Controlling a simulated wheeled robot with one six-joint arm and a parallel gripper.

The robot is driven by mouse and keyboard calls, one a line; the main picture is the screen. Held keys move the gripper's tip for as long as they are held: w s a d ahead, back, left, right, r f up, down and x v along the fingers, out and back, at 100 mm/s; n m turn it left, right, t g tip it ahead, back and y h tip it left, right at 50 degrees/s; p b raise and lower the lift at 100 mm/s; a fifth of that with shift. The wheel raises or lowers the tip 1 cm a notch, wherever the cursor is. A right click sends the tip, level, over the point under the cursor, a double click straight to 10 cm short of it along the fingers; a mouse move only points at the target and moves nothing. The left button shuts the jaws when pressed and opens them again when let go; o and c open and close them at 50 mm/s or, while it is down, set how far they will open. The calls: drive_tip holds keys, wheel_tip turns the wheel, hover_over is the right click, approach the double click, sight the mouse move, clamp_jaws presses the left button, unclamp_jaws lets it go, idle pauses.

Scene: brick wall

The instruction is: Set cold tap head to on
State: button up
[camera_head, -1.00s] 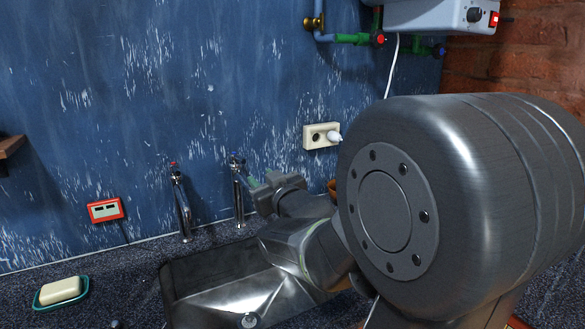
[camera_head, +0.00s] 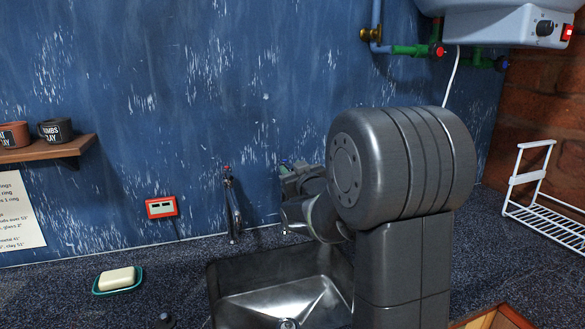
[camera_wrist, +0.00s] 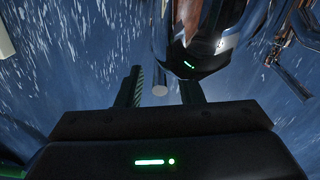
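The cold tap has a blue-marked head (camera_head: 284,163); its chrome spout is mostly hidden behind my gripper (camera_head: 290,180) in the head view. My gripper is right at this head. In the wrist view my two dark fingers (camera_wrist: 161,90) stand apart, with a pale round rod end (camera_wrist: 159,91) between them, seemingly part of the tap. I see a gap on both sides of it, and contact cannot be told. A shiny curved surface (camera_wrist: 205,45) above seems to reflect my gripper's green light.
A red-headed tap (camera_head: 231,200) stands just left. The steel sink (camera_head: 275,305) lies below. A red socket (camera_head: 161,207), soap on a teal dish (camera_head: 118,289) and a shelf (camera_head: 50,149) are further left. A white rack (camera_head: 545,215) stands right. A heater (camera_head: 510,25) hangs above.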

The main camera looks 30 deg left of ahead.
drive_tip(key=shift+w+a, duration=0.2)
clamp_jaws()
